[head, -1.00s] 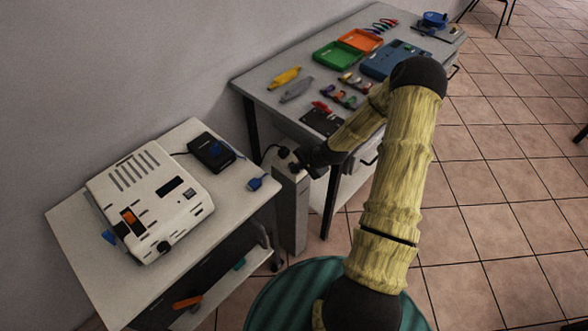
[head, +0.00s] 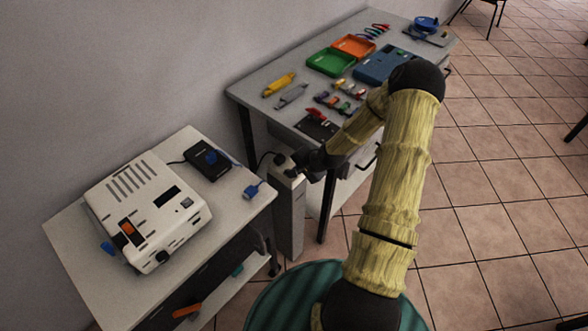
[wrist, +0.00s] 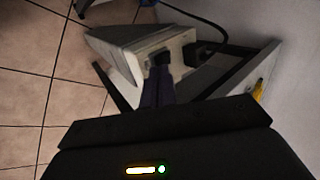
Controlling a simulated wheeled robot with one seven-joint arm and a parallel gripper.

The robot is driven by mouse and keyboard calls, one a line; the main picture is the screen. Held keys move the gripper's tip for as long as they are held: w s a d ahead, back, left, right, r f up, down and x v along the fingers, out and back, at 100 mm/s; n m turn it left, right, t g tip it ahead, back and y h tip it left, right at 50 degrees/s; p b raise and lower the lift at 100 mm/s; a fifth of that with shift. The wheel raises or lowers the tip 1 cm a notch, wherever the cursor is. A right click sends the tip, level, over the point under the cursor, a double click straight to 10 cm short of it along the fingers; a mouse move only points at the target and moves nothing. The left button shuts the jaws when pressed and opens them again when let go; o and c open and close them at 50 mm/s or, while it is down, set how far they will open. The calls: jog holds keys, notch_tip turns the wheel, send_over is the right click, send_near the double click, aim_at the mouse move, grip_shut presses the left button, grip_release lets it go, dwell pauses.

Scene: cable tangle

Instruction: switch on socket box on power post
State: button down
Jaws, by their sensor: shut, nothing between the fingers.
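The power post (head: 288,212) is a narrow grey-white column between the two tables. It shows in the wrist view as a pale block (wrist: 130,48). On its top sit dark socket parts, with a black plug (wrist: 205,52) and a cable leading off. My gripper (head: 296,173) is at the post's top, on the right side of it in the head view. In the wrist view the closed fingers (wrist: 159,72) reach to the post's top, close to a small dark part there. Whether they touch it I cannot tell. The switch itself is hidden or too dark to make out.
A white table (head: 215,222) at left carries a cream device (head: 148,210), a black box (head: 208,162) and a blue plug (head: 252,190). A grey workbench (head: 262,97) behind holds trays, tools and small parts. Tiled floor at right is mostly clear.

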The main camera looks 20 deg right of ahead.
jog(key=s+f+v, duration=0.1)
jog(key=s+v, duration=0.1)
jog(key=v, duration=1)
jog(key=shift+d+p, duration=0.3)
jog(key=shift+d, duration=0.1)
jog(key=shift+f, duration=0.15)
jog(key=shift+s, duration=0.1)
jog(key=s+a+r+n+g+h+p, duration=0.1)
jog(key=s+a+r+n+g, duration=0.1)
jog(key=s+a+r+n, duration=0.4)
jog(key=s+a+r+n+g+h, duration=0.1)
jog(key=s+a+r+n+h, duration=0.1)
jog(key=s+a+r+n, duration=0.4)
notch_tip(320, 180, up, 6)
jog(key=shift+s+a+f+g+p, duration=0.15)
jog(key=shift+s+a+g+p, duration=0.25)
jog(key=shift+s+a, duration=0.3)
jog(key=shift+d, duration=0.1)
